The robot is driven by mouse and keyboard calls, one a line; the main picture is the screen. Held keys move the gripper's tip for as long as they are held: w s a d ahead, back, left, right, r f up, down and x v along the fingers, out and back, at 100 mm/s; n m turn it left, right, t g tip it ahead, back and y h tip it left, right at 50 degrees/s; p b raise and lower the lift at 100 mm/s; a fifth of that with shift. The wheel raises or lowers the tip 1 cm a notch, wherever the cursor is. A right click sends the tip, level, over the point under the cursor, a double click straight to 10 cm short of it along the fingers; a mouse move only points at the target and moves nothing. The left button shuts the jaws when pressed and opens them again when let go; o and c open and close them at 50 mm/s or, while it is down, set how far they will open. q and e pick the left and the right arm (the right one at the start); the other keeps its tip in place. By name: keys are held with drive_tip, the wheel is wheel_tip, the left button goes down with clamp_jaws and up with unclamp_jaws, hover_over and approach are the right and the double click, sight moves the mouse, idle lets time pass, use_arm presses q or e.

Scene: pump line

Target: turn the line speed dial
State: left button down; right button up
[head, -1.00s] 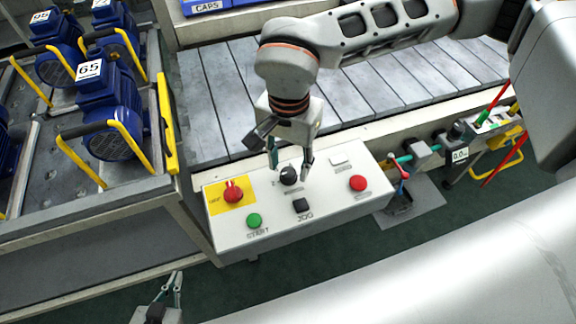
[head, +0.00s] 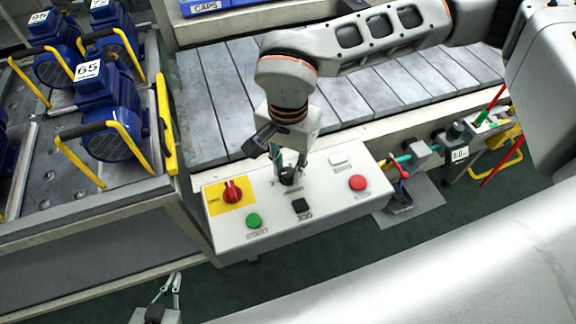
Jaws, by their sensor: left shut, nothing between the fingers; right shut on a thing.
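A white control panel (head: 325,208) stands at the front edge of the slatted line. The black line speed dial (head: 287,179) sits in its upper middle, partly hidden by my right gripper. My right gripper (head: 288,172) comes down from above and its fingers are shut on the dial. My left gripper (head: 172,288) is at the bottom left, shut and empty, well away from the panel.
The panel also has a red switch on a yellow plate (head: 232,191), a green start button (head: 253,220), a black jog button (head: 300,205) and a red button (head: 357,183). Blue pumps (head: 107,110) stand at left. Hand tools (head: 421,147) hang at right.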

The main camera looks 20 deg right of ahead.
drive_tip(key=m+p, duration=0.1)
drive_tip(key=m, duration=0.8)
drive_tip(key=shift+m, duration=0.3)
drive_tip(key=m, duration=0.2)
drive_tip(key=shift+m+p, duration=0.4)
drive_tip(key=shift+m, duration=0.9)
drive_tip(key=m, duration=0.9)
drive_tip(key=shift+p, duration=0.4)
